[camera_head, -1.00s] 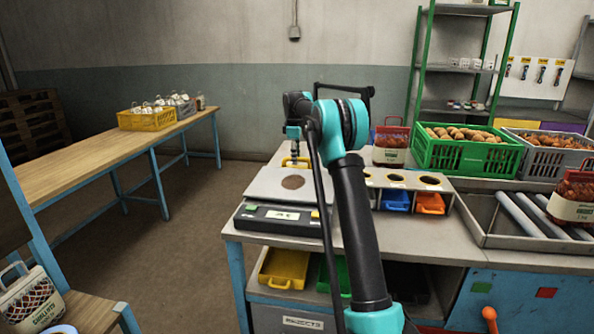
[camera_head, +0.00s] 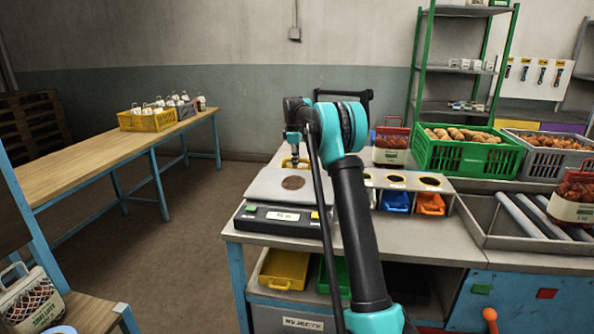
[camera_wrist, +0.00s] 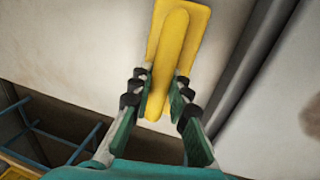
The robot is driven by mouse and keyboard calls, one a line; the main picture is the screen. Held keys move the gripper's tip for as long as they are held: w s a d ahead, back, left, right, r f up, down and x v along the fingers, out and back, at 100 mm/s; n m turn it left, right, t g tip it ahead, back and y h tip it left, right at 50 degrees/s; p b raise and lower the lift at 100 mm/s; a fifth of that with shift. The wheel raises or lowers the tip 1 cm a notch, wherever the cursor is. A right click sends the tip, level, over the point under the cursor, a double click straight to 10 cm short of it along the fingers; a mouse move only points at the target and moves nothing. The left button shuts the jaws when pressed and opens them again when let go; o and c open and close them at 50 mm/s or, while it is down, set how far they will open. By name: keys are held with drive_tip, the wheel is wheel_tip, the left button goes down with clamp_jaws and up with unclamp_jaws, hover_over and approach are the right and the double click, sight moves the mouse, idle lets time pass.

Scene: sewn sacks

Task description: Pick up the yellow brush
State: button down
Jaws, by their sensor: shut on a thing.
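The yellow brush (camera_wrist: 180,45) lies between the two fingers of my gripper (camera_wrist: 162,88) in the wrist view, its narrow handle pointing back toward the palm. My gripper is shut on the handle. In the head view, my gripper (camera_head: 293,150) points down behind the scale plate, with a bit of the yellow brush (camera_head: 295,163) showing at its tip. The brush's underside is hidden, and I cannot tell whether it touches the bench.
A scale (camera_head: 278,219) with a flat plate stands on the bench just in front. A holed rack (camera_head: 408,180) with blue and orange bins is to the right, beside a green crate (camera_head: 465,155) of potatoes. The floor on the left is open.

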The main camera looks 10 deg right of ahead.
wheel_tip(320, 180, up, 20)
idle(0.6)
idle(0.4)
drive_tip(key=c, duration=2)
unclamp_jaws()
clamp_jaws()
drive_tip(key=shift+s+a, duration=0.1)
